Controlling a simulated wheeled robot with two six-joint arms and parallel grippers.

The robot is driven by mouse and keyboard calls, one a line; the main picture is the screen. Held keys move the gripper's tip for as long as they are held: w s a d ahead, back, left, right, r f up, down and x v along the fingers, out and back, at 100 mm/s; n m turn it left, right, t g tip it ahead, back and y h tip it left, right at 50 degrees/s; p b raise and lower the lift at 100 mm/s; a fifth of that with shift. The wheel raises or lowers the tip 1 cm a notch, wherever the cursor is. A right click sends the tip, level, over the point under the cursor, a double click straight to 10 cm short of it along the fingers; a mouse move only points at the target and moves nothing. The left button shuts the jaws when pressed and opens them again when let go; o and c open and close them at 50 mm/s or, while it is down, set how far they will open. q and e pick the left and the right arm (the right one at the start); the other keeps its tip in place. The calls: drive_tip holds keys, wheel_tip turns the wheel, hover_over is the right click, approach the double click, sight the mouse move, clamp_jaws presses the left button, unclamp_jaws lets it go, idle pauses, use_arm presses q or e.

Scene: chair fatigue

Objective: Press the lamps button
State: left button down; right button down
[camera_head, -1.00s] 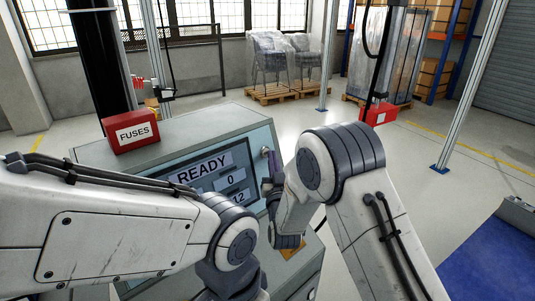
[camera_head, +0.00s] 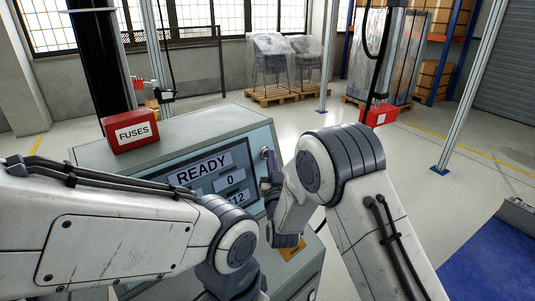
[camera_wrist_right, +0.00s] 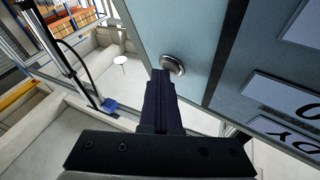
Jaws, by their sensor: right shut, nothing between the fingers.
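A round silver button (camera_wrist_right: 172,64) sits on the pale blue face of the console, beside a dark strip at the screen's edge. It also shows at the right of the screen in the head view (camera_head: 265,152). No label for it is readable. My right gripper (camera_head: 270,168) is shut and empty, right by the button. In the right wrist view, the dark fingertips (camera_wrist_right: 160,76) reach up to the button's lower left edge; I cannot tell whether they touch. My left arm crosses the lower left of the head view, but its gripper is not in view.
The console screen (camera_head: 205,175) reads READY above number boxes, partly hidden by my left arm. A red FUSES box (camera_head: 130,130) stands on the console top. A metal post (camera_head: 470,85) and a blue mat (camera_head: 490,265) are to the right, with open floor between.

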drive_tip(key=shift+s+d+r, duration=0.15)
drive_tip(key=shift+s+d, duration=0.35)
drive_tip(key=shift+d, duration=0.05)
drive_tip(key=s+d, duration=0.1)
drive_tip(key=s+d+r+b, duration=0.1)
drive_tip(key=s+d, duration=0.1)
drive_tip(key=shift+s+d+r, duration=0.1)
drive_tip(key=shift+s+d, duration=0.1)
drive_tip(key=shift+d, duration=0.05)
idle(0.3)
drive_tip(key=shift+a, duration=0.1)
idle(0.4)
